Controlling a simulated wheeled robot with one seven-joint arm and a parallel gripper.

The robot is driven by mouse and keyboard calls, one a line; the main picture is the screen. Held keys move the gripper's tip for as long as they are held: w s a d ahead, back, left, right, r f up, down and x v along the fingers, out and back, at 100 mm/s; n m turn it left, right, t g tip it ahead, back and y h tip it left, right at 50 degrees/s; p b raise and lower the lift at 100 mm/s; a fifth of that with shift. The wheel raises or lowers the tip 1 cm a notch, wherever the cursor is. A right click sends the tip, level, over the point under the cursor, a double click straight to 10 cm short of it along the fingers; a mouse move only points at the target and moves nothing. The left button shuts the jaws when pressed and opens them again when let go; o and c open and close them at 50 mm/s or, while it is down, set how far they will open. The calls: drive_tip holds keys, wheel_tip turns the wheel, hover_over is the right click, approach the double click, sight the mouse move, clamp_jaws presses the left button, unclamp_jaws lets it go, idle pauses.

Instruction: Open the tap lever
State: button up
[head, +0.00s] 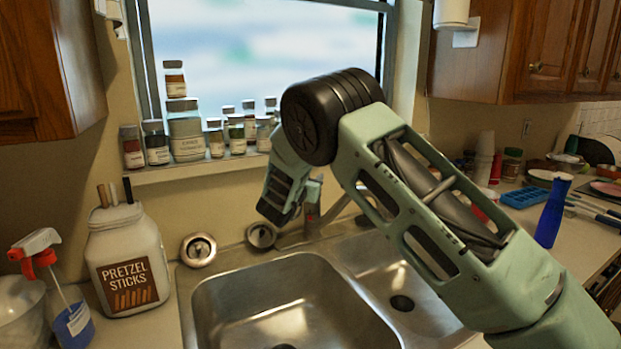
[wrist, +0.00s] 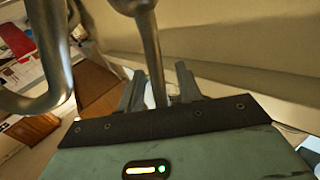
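In the wrist view, a thin metal lever (wrist: 152,50) runs down from a rounded metal part at the top edge. My gripper (wrist: 158,78) has its two grey fingers apart, one on each side of the lever, with a gap visible beside it. A thick curved metal pipe (wrist: 58,70) passes left of the fingers.
The double steel sink (head: 275,268) lies below my arm. A pretzel sticks jar (head: 127,262) and a spray bottle (head: 67,308) stand at left. Several small jars line the window sill (head: 200,170). A blue bottle (head: 552,212) stands on the right counter.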

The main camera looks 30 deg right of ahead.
clamp_jaws()
drive_tip(key=p, duration=0.1)
drive_tip(key=r+y+p, duration=0.1)
drive_tip(key=p, duration=0.1)
drive_tip(key=shift+w+d+g, duration=0.25)
drive_tip(key=shift+d+g, duration=0.05)
drive_tip(key=shift+g, duration=0.1)
drive_tip(key=w+g+y+p, duration=0.1)
drive_tip(key=p, duration=0.3)
drive_tip(key=d+g+y+p, duration=0.1)
drive_tip(key=p, duration=0.3)
drive_tip(key=shift+w+d+r+n+p, duration=0.2)
drive_tip(key=shift+w+r+n+p, duration=0.1)
drive_tip(key=shift+w+p, duration=0.1)
drive_tip(key=shift+w+d+f+g+y+p, duration=0.1)
drive_tip(key=shift+w+f+g+y+p, duration=0.1)
drive_tip(key=shift+g+y+p, duration=0.4)
drive_tip(key=shift+f+p, duration=0.2)
drive_tip(key=shift+p, duration=0.1)
drive_tip(key=shift+o, duration=0.7)
unclamp_jaws()
